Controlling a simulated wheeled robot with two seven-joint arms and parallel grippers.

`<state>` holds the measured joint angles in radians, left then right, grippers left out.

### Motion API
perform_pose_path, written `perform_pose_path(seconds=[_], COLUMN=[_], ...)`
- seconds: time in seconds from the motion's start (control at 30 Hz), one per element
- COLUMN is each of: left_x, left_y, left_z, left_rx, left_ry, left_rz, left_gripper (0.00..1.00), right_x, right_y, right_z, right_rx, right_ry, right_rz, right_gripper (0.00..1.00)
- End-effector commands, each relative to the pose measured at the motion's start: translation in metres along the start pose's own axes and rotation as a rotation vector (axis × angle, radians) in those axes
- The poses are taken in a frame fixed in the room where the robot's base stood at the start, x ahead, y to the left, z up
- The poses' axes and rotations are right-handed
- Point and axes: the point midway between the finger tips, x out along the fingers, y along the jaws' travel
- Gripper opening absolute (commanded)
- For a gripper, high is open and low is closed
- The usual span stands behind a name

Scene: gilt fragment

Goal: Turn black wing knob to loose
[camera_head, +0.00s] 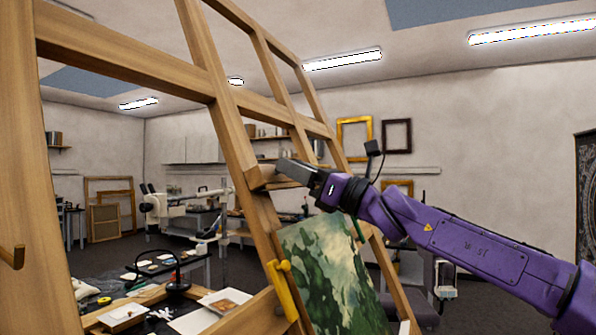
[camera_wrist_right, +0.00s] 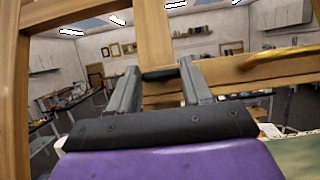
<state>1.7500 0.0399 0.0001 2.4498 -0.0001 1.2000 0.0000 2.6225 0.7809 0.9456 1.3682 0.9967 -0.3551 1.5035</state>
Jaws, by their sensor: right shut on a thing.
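The black wing knob (camera_wrist_right: 160,74) shows in the right wrist view as a dark bar against the wooden easel. It sits between the two grey fingers of my right gripper (camera_wrist_right: 160,80), which is shut on it. In the head view my right gripper (camera_head: 280,172) reaches in from the right to a wooden block (camera_head: 262,177) on the easel's slanted post. The knob is hidden there behind the fingers, and its turn angle is hard to tell. My left gripper is not in view.
A large wooden easel frame (camera_head: 125,62) fills the left and middle. A green landscape painting (camera_head: 335,275) leans on it below my right arm, beside a yellow clamp-like piece (camera_head: 283,288). A low table with a black lamp (camera_head: 178,284) and papers stands at lower left.

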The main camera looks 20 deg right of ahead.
Motion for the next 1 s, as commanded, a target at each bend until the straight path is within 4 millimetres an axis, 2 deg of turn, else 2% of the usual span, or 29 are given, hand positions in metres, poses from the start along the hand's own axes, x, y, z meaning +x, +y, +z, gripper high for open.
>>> perform_pose_path(seconds=[0.37, 1.0], left_x=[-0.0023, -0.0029], left_y=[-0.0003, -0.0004], left_z=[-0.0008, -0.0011], left_rx=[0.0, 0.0], left_ry=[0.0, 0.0], left_rz=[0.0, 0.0], left_gripper=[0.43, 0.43], right_x=[0.0008, 0.0027], right_y=[-0.0029, -0.0083], right_z=[-0.0049, -0.0071], right_rx=[-0.059, -0.355], right_ry=[0.009, 0.013], right_rz=[0.061, 0.379], right_gripper=[0.18, 0.18])
